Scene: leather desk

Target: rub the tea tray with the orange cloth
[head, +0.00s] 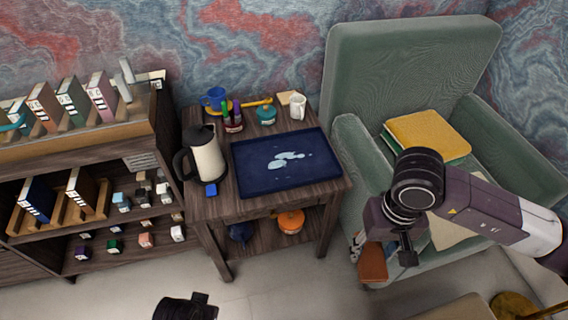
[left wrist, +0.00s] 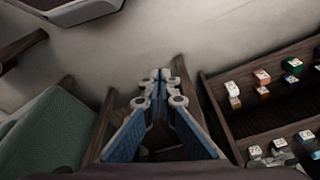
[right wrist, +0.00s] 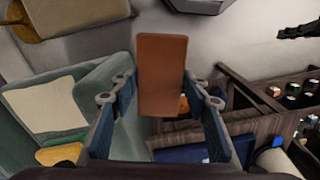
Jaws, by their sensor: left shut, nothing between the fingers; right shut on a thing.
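The tea tray (head: 250,180) is a dark blue rectangle on the small wooden table, with pale blue wet-looking patches (head: 285,160) in its middle. My right gripper (head: 360,243) is right of the table, in front of the armchair. It is shut on the orange cloth (right wrist: 162,70), a flat orange-brown rectangle between its fingers; the cloth also shows in the head view (head: 373,264), apart from the tray. The tray's blue edge (right wrist: 190,153) shows low in the right wrist view. My left gripper (left wrist: 160,78) is shut and empty; its fingers are not clear in the head view.
A kettle (head: 206,155) stands left of the tray, near a small blue block (head: 211,189). A blue mug (head: 214,99), a teal pot (head: 266,115) and a white cup (head: 297,106) stand behind it. The green armchair (head: 350,150) borders the table's right; a shelf (head: 85,150) stands left.

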